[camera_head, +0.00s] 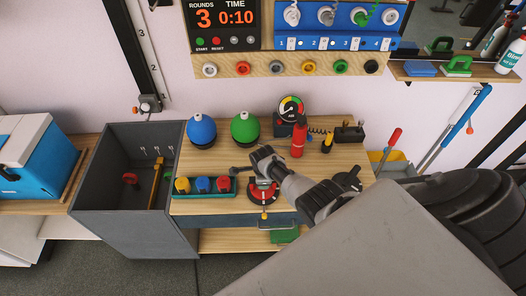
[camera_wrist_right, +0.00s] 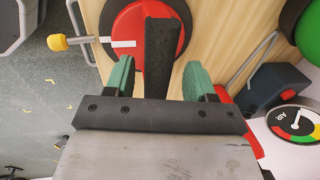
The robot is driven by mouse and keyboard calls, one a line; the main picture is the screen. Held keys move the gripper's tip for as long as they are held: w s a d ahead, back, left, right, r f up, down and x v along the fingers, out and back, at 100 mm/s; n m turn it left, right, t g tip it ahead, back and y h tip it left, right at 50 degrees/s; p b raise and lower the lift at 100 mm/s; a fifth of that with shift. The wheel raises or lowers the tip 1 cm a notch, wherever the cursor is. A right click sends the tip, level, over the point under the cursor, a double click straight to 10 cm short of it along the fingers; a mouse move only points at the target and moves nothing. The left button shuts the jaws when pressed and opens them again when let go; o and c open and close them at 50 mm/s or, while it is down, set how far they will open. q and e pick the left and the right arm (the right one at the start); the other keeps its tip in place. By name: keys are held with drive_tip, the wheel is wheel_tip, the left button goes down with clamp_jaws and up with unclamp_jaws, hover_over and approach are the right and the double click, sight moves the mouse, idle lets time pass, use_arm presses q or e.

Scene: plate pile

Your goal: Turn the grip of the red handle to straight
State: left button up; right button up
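The red handle (camera_wrist_right: 133,30) is a red disc in a black ring with a black bar grip (camera_wrist_right: 165,45) standing across it. In the right wrist view the grip runs up and down the picture. A white mark (camera_wrist_right: 124,43) on the disc points left, toward a yellow-tipped rod (camera_wrist_right: 58,43). My right gripper (camera_wrist_right: 158,75) is open; its green fingertips stand on either side of the grip, with gaps visible. In the head view my right gripper (camera_head: 265,160) is over the red handle (camera_head: 262,188) and partly hides it. My left gripper is out of view.
A blue dome (camera_head: 201,130) and a green dome (camera_head: 245,128) stand at the back of the wooden table. A tray with coloured knobs (camera_head: 203,185) lies left of the handle. A gauge (camera_head: 290,109) and a red cylinder (camera_head: 298,142) stand behind it. A grey bin (camera_head: 118,212) is further left.

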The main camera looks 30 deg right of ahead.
sight(263, 192)
drive_tip(key=shift+s+a+r+p, duration=0.1)
drive_tip(key=shift+r+p, duration=0.2)
drive_tip(key=shift+r, duration=0.05)
wheel_tip(263, 192, up, 10)
drive_tip(key=s+a+p, duration=0.1)
drive_tip(key=p, duration=0.2)
drive_tip(key=shift+s, duration=0.35)
drive_tip(key=shift+f, duration=0.1)
